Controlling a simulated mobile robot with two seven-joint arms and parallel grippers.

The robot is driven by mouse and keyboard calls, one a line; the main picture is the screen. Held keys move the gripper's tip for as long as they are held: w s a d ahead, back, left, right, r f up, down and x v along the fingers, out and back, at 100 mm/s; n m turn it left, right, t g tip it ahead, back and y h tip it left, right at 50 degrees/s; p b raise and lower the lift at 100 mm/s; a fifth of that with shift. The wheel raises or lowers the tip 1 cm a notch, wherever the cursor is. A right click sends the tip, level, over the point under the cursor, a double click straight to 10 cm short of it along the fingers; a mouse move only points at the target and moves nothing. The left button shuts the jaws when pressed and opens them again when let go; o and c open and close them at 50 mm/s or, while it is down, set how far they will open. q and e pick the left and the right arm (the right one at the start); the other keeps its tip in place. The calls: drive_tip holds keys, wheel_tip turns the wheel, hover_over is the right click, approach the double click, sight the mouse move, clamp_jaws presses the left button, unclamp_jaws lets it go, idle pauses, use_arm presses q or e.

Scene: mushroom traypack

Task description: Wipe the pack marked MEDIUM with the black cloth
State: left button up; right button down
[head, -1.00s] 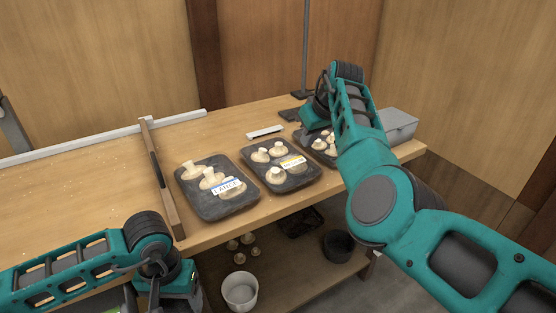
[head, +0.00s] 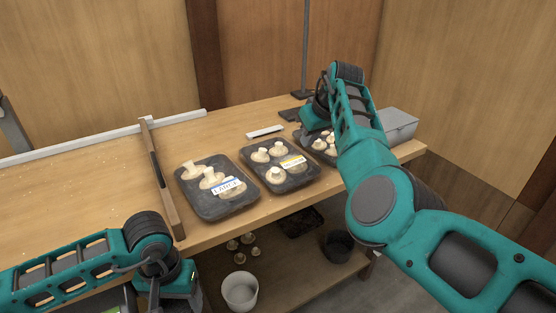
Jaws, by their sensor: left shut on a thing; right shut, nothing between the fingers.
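The middle pack (head: 262,177) is a dark tray of pale mushrooms on the table, with a yellow-edged label (head: 292,162) too small to read for certain. The pack to its left (head: 205,208) has a blue-edged label reading LARGE. A third pack (head: 311,149) at the right is partly hidden by my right arm. My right gripper (head: 318,118) is shut and empty beside that third pack, its fingers partly hidden. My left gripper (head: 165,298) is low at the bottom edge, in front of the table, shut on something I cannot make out. I cannot pick out the black cloth.
A wooden divider (head: 160,180) stands left of the packs. A white bar (head: 265,131) lies behind them and a grey box (head: 398,124) at the right end. Below are a white bowl (head: 240,292), a dark bowl (head: 338,246) and several mushrooms. The table's left part is clear.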

use_arm(q)
drive_tip(key=shift+f, duration=0.15)
use_arm(e)
drive_tip(key=shift+f, duration=0.6)
drive_tip(key=shift+r, duration=0.1)
use_arm(q)
wheel_tip(320, 180, up, 6)
drive_tip(key=p, duration=0.5)
drive_tip(key=shift+p, duration=0.4)
use_arm(e)
wheel_tip(320, 180, up, 6)
drive_tip(key=shift+f, duration=0.15)
use_arm(q)
drive_tip(key=shift+w+r, duration=0.1)
drive_tip(key=shift+r, duration=0.15)
drive_tip(key=c, duration=0.3)
drive_tip(key=shift+c, duration=0.3)
